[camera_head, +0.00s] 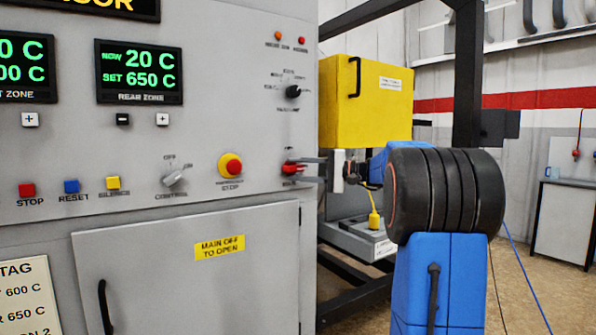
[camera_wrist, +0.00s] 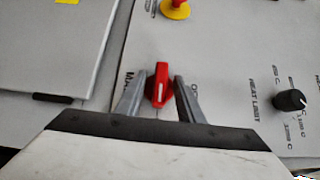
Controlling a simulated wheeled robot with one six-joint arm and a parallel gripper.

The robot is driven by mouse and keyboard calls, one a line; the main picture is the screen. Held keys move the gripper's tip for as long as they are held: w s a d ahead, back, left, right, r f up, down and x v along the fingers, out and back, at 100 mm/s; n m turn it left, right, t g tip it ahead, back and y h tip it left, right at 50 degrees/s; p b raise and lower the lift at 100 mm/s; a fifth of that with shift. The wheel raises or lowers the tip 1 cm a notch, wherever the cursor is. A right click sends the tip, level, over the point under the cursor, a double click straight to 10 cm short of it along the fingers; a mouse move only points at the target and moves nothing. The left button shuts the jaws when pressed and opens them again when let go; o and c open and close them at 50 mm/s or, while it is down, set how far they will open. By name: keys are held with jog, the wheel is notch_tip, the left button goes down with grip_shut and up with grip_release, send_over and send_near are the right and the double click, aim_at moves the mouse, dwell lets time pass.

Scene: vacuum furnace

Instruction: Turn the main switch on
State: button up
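The main switch is a red rotary handle (camera_head: 291,168) at the lower right edge of the grey control panel. In the wrist view the handle (camera_wrist: 160,84) stands upright with a white line along it. My gripper (camera_wrist: 158,80) is open, with one finger on each side of the handle and a small gap showing on both sides. Its fingers partly cover the lettering around the switch; "MA" and "O" show. In the head view my gripper (camera_head: 300,169) reaches the switch from the right; whether it touches the panel cannot be told.
A red emergency stop button on a yellow base (camera_head: 230,165) is left of the switch. A black heat limit knob (camera_head: 293,91) is above it. A closed grey door (camera_head: 200,275) with a "MAIN OFF TO OPEN" label is below. A yellow box (camera_head: 370,115) stands behind the arm.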

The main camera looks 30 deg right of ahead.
jog(key=v, duration=1.7)
jog(key=shift+s, duration=0.2)
jog(key=shift+d+r, duration=0.1)
jog(key=shift+d, duration=0.05)
jog(key=a+f+g+h, duration=0.1)
jog(key=a+f+g, duration=0.15)
jog(key=a, duration=0.55)
jog(key=a+f+g+h, duration=0.1)
jog(key=a+f, duration=0.3)
jog(key=a, duration=0.4)
jog(key=s+a+f+n+g+h, duration=0.2)
jog(key=s+a+f+g+h, duration=0.15)
jog(key=s+a+f, duration=0.6)
jog(key=s+a+f+n+h, duration=0.3)
jog(key=s+f+h, duration=0.1)
jog(key=s+f, duration=0.5)
jog(key=s+a+f+n+h, duration=0.3)
jog(key=s+f+h, duration=0.1)
jog(key=s+f, duration=0.6)
jog(key=shift+a+f+n+g, duration=0.3)
jog(key=shift+f+n, duration=0.1)
jog(key=shift+f, duration=0.15)
